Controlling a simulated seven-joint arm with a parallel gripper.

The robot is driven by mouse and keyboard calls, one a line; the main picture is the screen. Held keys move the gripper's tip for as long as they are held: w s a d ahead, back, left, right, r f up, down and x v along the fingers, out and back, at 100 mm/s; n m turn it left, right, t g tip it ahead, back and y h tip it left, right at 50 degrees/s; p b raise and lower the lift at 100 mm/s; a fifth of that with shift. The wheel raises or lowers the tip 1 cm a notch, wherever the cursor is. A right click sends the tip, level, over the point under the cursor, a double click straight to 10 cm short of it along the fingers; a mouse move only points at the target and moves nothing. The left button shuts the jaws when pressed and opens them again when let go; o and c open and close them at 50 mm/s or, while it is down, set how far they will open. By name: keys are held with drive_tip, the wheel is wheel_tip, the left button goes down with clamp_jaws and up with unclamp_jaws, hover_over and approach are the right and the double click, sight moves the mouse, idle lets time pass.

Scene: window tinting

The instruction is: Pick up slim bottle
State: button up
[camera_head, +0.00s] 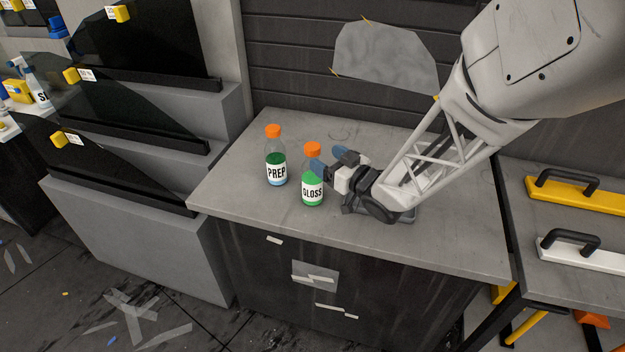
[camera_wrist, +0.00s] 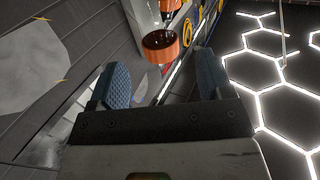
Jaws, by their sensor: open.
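Two clear bottles with orange caps stand upright on the grey bench top. The PREP bottle (camera_head: 276,170) is on the left, with dark green above and a blue base. The GLOSS bottle (camera_head: 312,186) is to its right and nearer, with bright green liquid. Which one counts as slim I cannot tell for sure. My gripper (camera_head: 331,162) is open with blue finger pads, low at the right side of the GLOSS bottle. In the wrist view, an orange cap (camera_wrist: 160,46) shows between and ahead of the open fingers (camera_wrist: 163,82); contact cannot be judged.
The grey bench (camera_head: 240,208) has bare room left of the bottles. A slatted dark wall (camera_head: 300,60) stands behind it. Stepped grey racks with dark panels (camera_head: 140,105) are at the left. A right-hand bench holds a yellow handled tool (camera_head: 580,193) and a white one (camera_head: 590,255).

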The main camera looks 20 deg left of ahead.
sight(318, 153)
drive_tip(key=shift+w+a, duration=0.1)
drive_tip(key=shift+a, duration=0.1)
drive_tip(key=shift+x, duration=2.6)
drive_tip(key=shift+r, duration=0.1)
clamp_jaws()
